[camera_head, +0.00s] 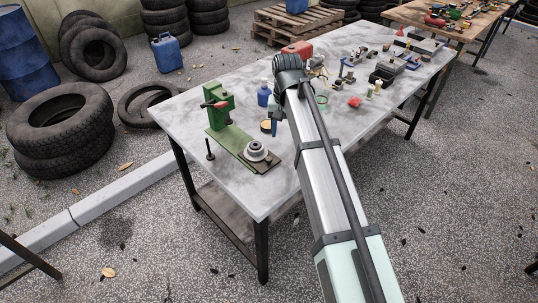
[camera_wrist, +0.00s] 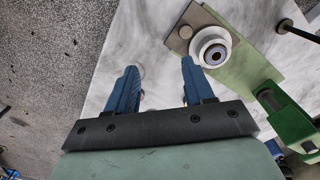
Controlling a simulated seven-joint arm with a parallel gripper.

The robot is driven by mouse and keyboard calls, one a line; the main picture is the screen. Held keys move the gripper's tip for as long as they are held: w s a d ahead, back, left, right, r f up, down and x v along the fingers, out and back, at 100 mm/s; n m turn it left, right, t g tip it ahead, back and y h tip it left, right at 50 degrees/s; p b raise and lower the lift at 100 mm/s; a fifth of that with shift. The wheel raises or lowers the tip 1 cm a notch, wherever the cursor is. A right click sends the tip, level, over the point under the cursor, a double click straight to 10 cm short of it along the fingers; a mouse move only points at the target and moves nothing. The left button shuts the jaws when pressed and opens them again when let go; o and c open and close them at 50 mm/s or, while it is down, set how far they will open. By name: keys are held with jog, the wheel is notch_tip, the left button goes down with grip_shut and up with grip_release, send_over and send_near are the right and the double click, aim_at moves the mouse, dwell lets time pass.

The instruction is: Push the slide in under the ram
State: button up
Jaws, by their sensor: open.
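A green press (camera_head: 219,104) with a red handle stands on the grey-white table, its long green base (camera_head: 230,140) reaching toward the front. The slide (camera_head: 266,166), a brownish plate bearing a round grey metal part (camera_head: 256,151), sits at the base's outer end, away from the press column and ram. In the wrist view, the slide (camera_wrist: 179,40) shows at the top, with the round part (camera_wrist: 212,48) on it. My gripper (camera_wrist: 157,68) is open and empty, its blue fingers pointing toward the table beside the slide. In the head view, my arm hides most of the gripper (camera_head: 275,127).
A blue bottle (camera_head: 263,95) and a small round tin (camera_head: 267,126) stand between the press and my arm. A dark upright pin (camera_head: 210,150) stands at the table's left edge. Several tools and a red can (camera_head: 297,50) lie farther back. The front table corner is clear.

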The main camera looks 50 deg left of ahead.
aim_at(269, 158)
jog(key=s+a+r, duration=0.3)
jog(key=shift+n, duration=0.3)
jog(key=f, duration=1.4)
jog(key=shift+s, duration=0.2)
grip_shut()
